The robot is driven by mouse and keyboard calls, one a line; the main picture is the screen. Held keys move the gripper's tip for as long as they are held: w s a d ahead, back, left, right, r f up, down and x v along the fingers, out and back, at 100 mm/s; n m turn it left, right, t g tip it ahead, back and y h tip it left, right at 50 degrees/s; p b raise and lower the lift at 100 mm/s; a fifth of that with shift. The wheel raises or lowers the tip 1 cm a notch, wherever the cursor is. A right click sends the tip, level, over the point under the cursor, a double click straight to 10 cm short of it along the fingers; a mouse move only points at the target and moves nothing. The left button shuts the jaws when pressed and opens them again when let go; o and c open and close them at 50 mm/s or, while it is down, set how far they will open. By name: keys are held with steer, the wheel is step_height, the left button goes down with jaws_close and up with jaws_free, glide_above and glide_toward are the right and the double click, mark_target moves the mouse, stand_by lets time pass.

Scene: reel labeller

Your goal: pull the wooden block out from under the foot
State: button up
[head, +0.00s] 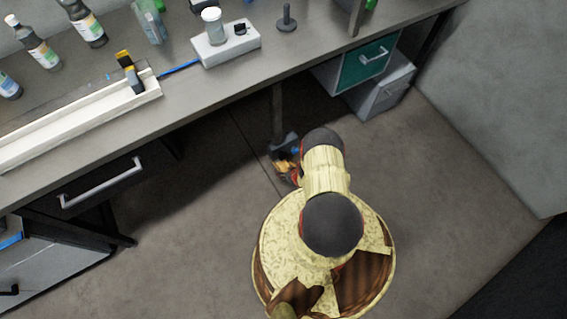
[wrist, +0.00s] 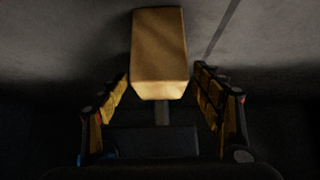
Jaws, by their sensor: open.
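The wooden block (wrist: 160,48) is a pale tan block in the wrist view, lying on the grey floor. My gripper (wrist: 161,84) is open, with one yellow-and-black finger on each side of the block's near end. Gaps show between the fingers and the block, so it is not gripped. A dark upright shape shows below the block in the picture; I cannot tell whether it is the foot. In the head view my gripper (head: 285,163) is low under the bench beside a dark bench leg (head: 278,106).
The grey bench (head: 225,85) runs above this spot, with bottles, a white rail (head: 80,124) and a white holder (head: 226,45) on it. A drawer with a handle (head: 100,185) is at left, a green-fronted drawer (head: 365,66) at right. The floor at right is clear.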

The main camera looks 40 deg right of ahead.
steer(key=b+x, duration=0.4)
steer(key=x, duration=0.2)
steer(key=shift+w+f, duration=0.2)
steer(key=shift+f, duration=0.2)
steer(key=shift+w+d+f+b, duration=0.15)
steer(key=shift+w+f+b, duration=0.15)
steer(key=shift+w+b, duration=0.1)
steer(key=c, duration=1.4)
steer(key=shift+s, duration=0.15)
steer(key=shift+c, duration=0.2)
